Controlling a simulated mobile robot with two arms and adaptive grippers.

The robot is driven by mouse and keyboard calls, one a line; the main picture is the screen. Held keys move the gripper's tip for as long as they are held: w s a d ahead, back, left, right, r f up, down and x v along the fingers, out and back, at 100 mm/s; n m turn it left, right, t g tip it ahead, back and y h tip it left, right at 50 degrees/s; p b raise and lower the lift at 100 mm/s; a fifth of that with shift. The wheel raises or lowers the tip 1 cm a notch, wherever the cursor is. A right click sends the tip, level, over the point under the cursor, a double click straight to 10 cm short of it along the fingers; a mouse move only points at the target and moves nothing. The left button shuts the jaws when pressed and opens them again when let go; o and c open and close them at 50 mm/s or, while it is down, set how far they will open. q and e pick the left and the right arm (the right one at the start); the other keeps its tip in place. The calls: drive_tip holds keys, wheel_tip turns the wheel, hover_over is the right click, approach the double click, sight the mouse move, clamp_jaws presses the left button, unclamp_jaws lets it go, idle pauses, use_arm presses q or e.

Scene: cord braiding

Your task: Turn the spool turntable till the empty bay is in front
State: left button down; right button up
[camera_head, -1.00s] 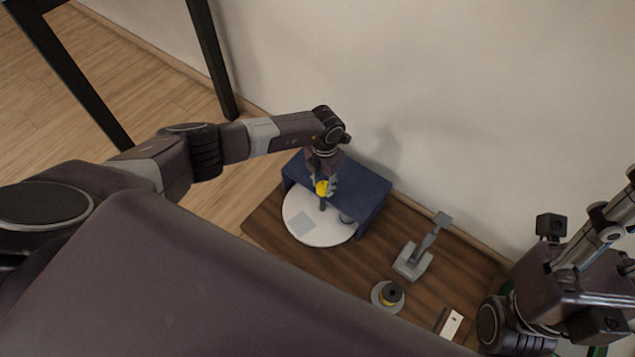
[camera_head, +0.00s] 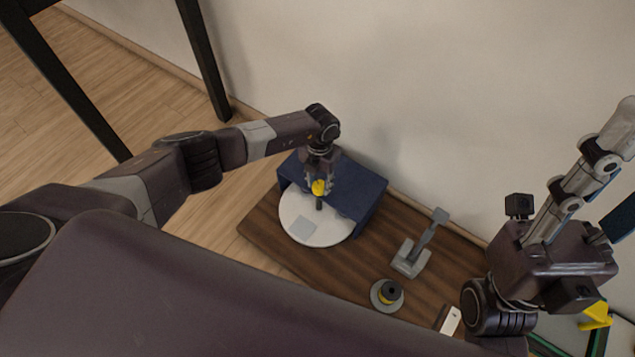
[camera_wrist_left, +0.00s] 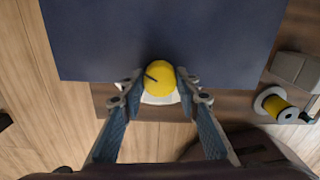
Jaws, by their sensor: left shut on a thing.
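The turntable is a pale round disc (camera_head: 310,234) that stands partly under a dark blue cover (camera_head: 362,188). A square grey patch (camera_head: 302,228) shows on its front left part; I cannot tell whether it marks the empty bay. A yellow knob (camera_head: 318,188) stands on a dark post above the disc. My left gripper (camera_head: 319,183) is shut on the knob from above; the left wrist view shows the yellow knob (camera_wrist_left: 160,78) between both fingertips. The rear of the disc is hidden by the cover. My right gripper is at the right edge, its fingers unclear, away from the turntable.
A white block (camera_head: 450,319) lies near my right arm. The wall is close behind.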

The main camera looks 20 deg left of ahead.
use_arm(q)
drive_tip(key=c, duration=1.4)
unclamp_jaws()
drive_tip(key=shift+c, duration=0.2)
wheel_tip(320, 180, up, 12)
